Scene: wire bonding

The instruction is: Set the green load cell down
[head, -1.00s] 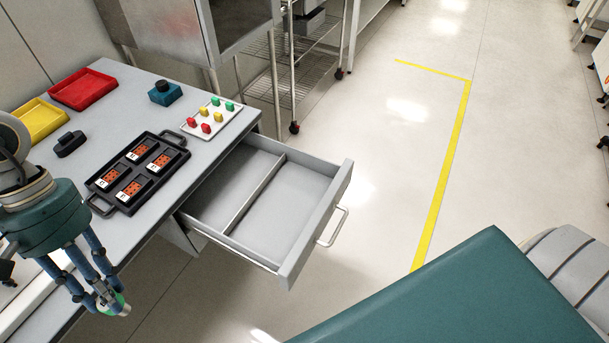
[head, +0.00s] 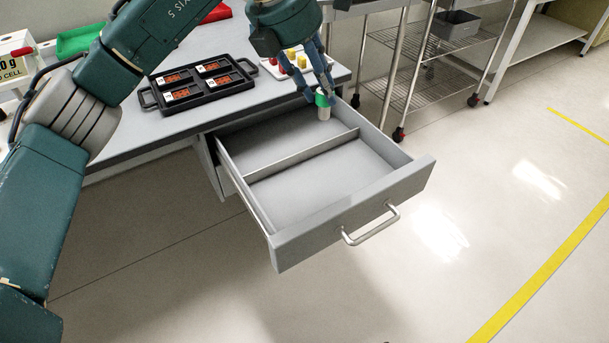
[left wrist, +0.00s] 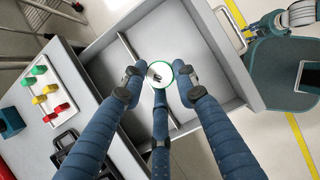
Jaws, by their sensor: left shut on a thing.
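The green load cell (head: 323,103), a small cylinder with a green upper part and a pale lower part, is held in my left gripper (head: 322,91). It is over the far end of the open drawer (head: 400,188); I cannot tell whether it touches the drawer. In the left wrist view the load cell (left wrist: 160,73) shows as a pale disc with a green rim between the three fingers of my left gripper (left wrist: 160,84), near the drawer's divider (left wrist: 131,58).
The drawer's divider (head: 300,156) splits it into two compartments, which look empty. On the table are a black tray (head: 205,97) with several orange-marked parts and a white board (head: 272,70) with coloured pegs. A wire shelf (head: 425,80) stands beyond.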

